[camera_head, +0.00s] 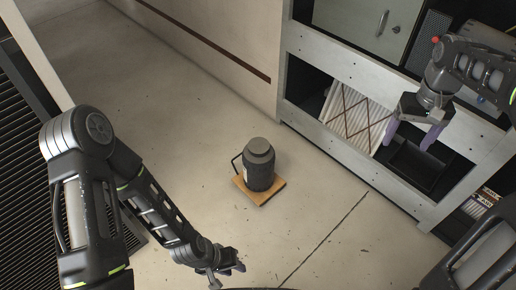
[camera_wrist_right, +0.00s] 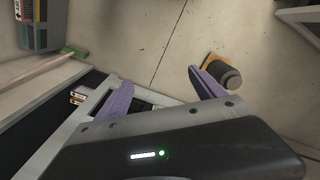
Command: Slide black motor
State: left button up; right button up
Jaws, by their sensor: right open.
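The black motor (camera_head: 259,168) is a dark upright cylinder with a side handle and a pale label. It stands on a small wooden board (camera_head: 265,196) on the floor, and it also shows in the right wrist view (camera_wrist_right: 229,78). My right gripper (camera_head: 411,139) is open and empty, its purple fingers pointing down in front of the rack, to the right of the motor and apart from it. In the wrist view its fingers (camera_wrist_right: 160,92) are spread. My left gripper (camera_head: 229,271) hangs low near the bottom edge, apart from the motor; its finger opening is unclear.
A pale rack (camera_head: 312,58) with open compartments stands at the right. One holds a white pleated filter (camera_head: 352,118), another a dark tray (camera_head: 418,166). The floor around the motor is clear. In the wrist view, a grey bin (camera_wrist_right: 40,25) and broom (camera_wrist_right: 75,52) appear.

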jog(key=s+a+f+n+y, duration=0.1)
jog(key=s+a+f, duration=0.1)
jog(key=a+f, duration=0.8)
jog(key=s+a+f+y, duration=0.15)
jog(key=a+f, duration=0.55)
jog(key=f, duration=0.7)
jog(key=s+a+f+y, duration=0.1)
jog(key=s+a+f, duration=0.4)
jog(key=s, duration=0.3)
jog(key=s+a+f, duration=0.5)
jog(key=s+a, duration=0.2)
jog(key=s, duration=0.2)
jog(key=shift+a+f+m+t+y, duration=0.3)
jog(key=shift+a+f+m+y, duration=0.05)
jog(key=shift+m, duration=0.05)
jog(key=shift+s, duration=0.1)
jog(key=shift+c, duration=0.3)
